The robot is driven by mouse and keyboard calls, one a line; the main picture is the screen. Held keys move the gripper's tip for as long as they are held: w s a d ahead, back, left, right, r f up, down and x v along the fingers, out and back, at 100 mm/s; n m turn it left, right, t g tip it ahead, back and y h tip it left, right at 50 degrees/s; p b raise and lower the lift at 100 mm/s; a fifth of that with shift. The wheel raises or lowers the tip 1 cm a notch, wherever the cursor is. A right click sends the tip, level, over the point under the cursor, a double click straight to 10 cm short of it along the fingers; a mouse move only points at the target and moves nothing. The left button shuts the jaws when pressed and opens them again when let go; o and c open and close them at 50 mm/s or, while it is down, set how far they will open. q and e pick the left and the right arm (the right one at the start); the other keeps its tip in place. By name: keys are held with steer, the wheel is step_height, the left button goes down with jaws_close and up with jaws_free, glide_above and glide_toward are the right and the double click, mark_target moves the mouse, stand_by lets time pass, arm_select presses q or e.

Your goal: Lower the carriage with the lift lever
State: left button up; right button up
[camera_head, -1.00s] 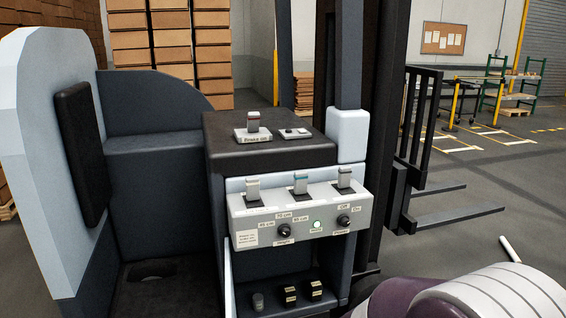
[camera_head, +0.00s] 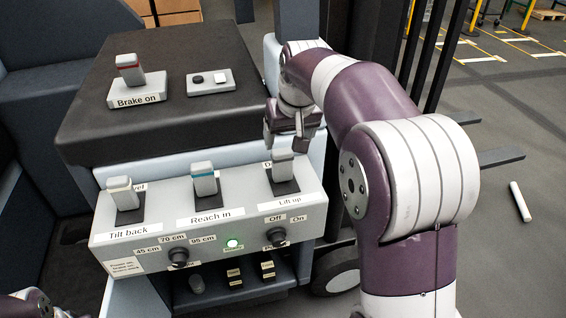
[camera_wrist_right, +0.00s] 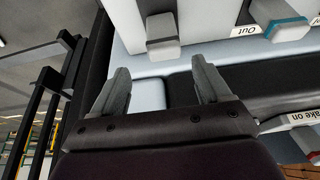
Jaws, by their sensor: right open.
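The lift lever (camera_head: 282,168) is a plain grey handle at the right end of the grey control panel (camera_head: 215,230), above the label "Lift up". It also shows at the top of the right wrist view (camera_wrist_right: 162,32). My right gripper (camera_head: 287,140) is just above and behind the lever, pointing down. In the right wrist view its fingers (camera_wrist_right: 163,82) are spread, with nothing held between them, and the lever is beyond them. The carriage (camera_head: 432,70) shows as black upright bars, partly hidden by my right arm. A fork (camera_head: 500,157) sticks out right. My left gripper is not visible.
Left of the lift lever stand the blue-striped reach lever (camera_head: 204,180) and the tilt lever (camera_head: 122,195). The red-striped brake lever (camera_head: 129,70) is on the black top, labelled "Brake on". A green lamp (camera_head: 233,244) is lit between two knobs. A white stick (camera_head: 520,201) lies on the floor.

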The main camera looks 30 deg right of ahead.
mark_target(281, 162)
steer(key=x, duration=1)
steer(key=shift+w+a+f+p, duration=0.1)
steer(key=shift+a+f+p, duration=0.15)
steer(key=shift+f+p, duration=0.15)
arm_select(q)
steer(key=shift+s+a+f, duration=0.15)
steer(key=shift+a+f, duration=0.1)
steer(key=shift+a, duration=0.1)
arm_select(e)
steer(key=shift+a, duration=0.15)
